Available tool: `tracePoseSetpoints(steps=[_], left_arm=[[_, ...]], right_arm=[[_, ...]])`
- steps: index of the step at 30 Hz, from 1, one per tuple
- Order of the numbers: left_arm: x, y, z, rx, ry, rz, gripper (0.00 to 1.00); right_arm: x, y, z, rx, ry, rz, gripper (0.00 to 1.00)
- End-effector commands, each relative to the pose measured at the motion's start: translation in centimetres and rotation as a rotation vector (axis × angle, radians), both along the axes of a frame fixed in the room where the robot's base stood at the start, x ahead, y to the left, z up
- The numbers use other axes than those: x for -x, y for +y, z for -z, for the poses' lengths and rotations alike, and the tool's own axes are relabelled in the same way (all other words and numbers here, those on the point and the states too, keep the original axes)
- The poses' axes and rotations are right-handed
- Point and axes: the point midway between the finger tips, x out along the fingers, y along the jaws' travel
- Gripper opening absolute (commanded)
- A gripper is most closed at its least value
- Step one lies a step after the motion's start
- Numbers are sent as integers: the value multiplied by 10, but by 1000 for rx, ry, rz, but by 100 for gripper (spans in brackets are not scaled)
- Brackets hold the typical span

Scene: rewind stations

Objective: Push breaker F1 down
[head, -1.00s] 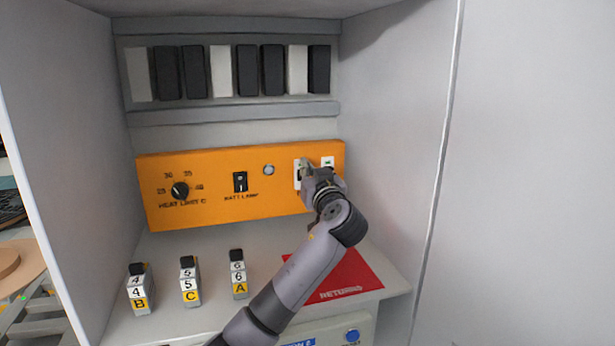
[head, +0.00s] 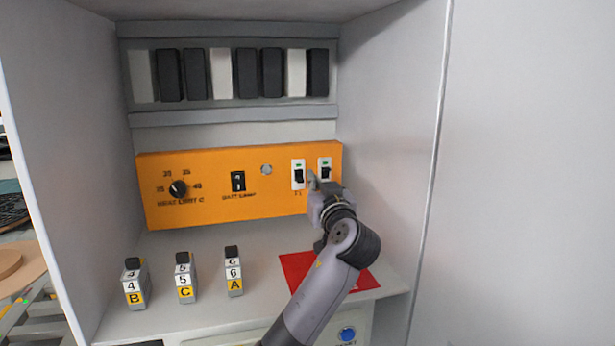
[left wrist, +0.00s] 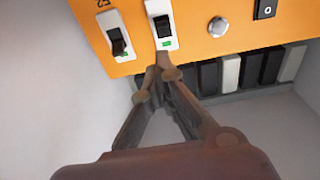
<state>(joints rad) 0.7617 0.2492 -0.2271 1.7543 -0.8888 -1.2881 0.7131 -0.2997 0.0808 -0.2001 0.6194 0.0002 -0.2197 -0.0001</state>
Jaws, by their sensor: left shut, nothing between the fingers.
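Breaker F1 (head: 298,176) is a white plate with a black lever and a green mark, on the orange panel. A second breaker (head: 325,168) stands to its right. In the left wrist view, which is upside down, F1 (left wrist: 163,24) and the second breaker (left wrist: 113,37) both show. F1's lever sits farther from its green mark than the other's lever does. My left gripper (head: 312,178) is shut and empty, just right of F1's lower part in the head view. In the left wrist view its fingertips (left wrist: 164,66) overlap the panel edge near F1. Contact cannot be told.
The orange panel (head: 215,205) also bears a heat dial (head: 178,189), a batt lamp switch (head: 238,181) and a round knob (head: 266,170). Several labelled blocks (head: 185,280) stand on the shelf left of a red mat (head: 296,268). Side walls enclose the bay.

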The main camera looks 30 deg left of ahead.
Motion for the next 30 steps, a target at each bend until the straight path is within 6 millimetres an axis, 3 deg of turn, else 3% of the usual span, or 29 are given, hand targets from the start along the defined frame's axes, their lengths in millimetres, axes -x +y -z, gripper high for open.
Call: tracePoseSetpoints(steps=[6,12,30], left_arm=[[27,-38,4,-1,0,4,0],[41,-56,5,-5,0,3,0],[43,-58,5,-7,0,2,0]], right_arm=[[0,0,0,0,0,0,35],[0,1,0,-1,0,0,35],[0,1,0,-1,0,0,35]])
